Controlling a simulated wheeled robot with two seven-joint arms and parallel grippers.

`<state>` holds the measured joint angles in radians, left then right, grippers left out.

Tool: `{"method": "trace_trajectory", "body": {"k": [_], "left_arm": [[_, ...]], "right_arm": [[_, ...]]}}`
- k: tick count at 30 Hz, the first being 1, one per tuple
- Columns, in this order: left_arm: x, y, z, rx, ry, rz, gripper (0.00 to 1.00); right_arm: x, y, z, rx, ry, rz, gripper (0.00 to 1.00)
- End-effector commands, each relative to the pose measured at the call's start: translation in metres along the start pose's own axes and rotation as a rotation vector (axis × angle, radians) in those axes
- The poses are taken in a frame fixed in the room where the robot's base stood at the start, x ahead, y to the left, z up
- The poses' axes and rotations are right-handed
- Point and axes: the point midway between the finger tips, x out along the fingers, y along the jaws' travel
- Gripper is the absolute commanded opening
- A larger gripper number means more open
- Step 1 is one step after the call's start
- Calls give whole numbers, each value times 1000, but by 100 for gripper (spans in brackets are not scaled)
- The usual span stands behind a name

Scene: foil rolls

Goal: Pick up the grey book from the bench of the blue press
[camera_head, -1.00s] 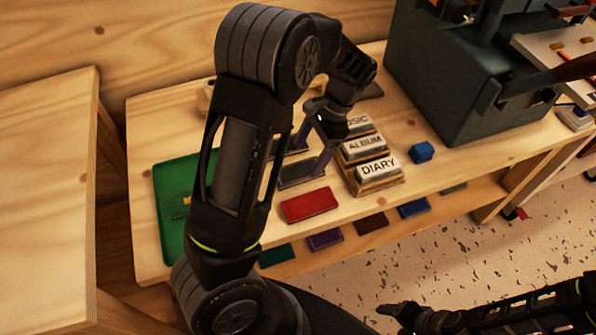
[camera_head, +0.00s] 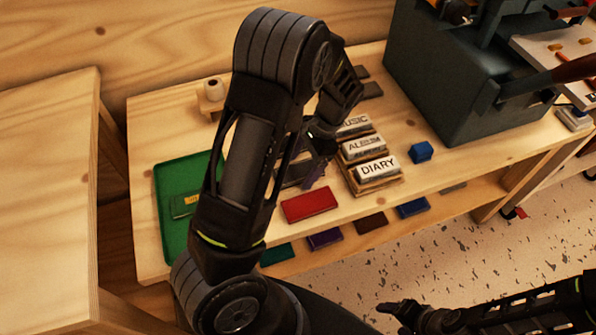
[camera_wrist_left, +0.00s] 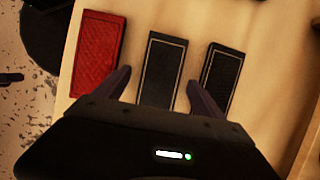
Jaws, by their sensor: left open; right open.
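A dark grey book with a pale border line (camera_wrist_left: 162,66) lies flat on the wooden bench (camera_head: 440,185). In the left wrist view it sits between the fingertips of my open left gripper (camera_wrist_left: 160,92); I cannot tell whether they touch it. In the head view my left gripper (camera_head: 316,172) is over this book, and my arm partly hides it. A second, similar dark book (camera_wrist_left: 223,75) lies beside it, right of the right finger. My right gripper (camera_head: 393,311) is open at the lower right, away from the bench.
A red book (camera_head: 310,205) lies next to the grey one. Wooden blocks labelled MUSIC, ALBUM and DIARY (camera_head: 378,167) stand close right. A blue cube (camera_head: 421,151), a large dark press (camera_head: 455,75) and a green tray (camera_head: 172,235) are also on the bench. Several coloured books lie on a lower shelf.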

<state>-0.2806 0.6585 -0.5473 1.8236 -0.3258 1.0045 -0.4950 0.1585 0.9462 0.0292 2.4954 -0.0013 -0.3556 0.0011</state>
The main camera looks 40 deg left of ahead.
Motion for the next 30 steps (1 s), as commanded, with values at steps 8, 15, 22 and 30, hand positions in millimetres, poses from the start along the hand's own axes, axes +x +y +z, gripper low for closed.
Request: {"method": "trace_trajectory", "body": {"k": [8,15,22,30], "left_arm": [[0,0,0,0,0,0,78],[0,0,0,0,0,0,58],[0,0,0,0,0,0,39],[0,0,0,0,0,0,17]], "right_arm": [[0,0,0,0,0,0,66],[0,0,0,0,0,0,66],[0,0,0,0,0,0,66],[0,0,0,0,0,0,66]]}}
